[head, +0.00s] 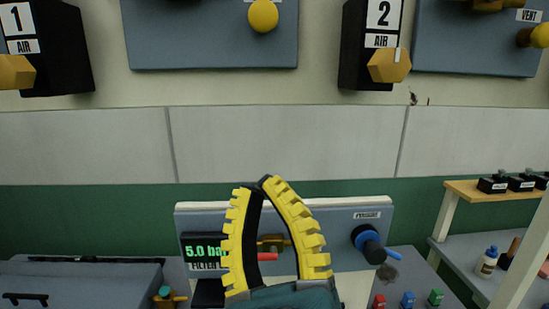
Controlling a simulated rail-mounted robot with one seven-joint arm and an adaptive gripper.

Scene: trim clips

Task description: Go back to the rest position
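My gripper (259,184) rises from the bottom middle of the head view. Its two yellow ribbed fingers point up and lean together, with the tips meeting or nearly so. I see nothing held at the tips. Behind the fingers is a grey-blue panel (330,215) with a green "5.0 bar" display (203,251), a red-handled brass fitting (272,244) partly hidden by the fingers, and a blue knob (369,244) at its right.
Above hang black boxes marked 1 (62,50) and 2 (352,60) with yellow knobs, and blue-grey panels (180,40). At lower right are red, blue and green small items (407,300), a wooden shelf (490,193) and a bottle (487,262). A grey case (80,280) lies lower left.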

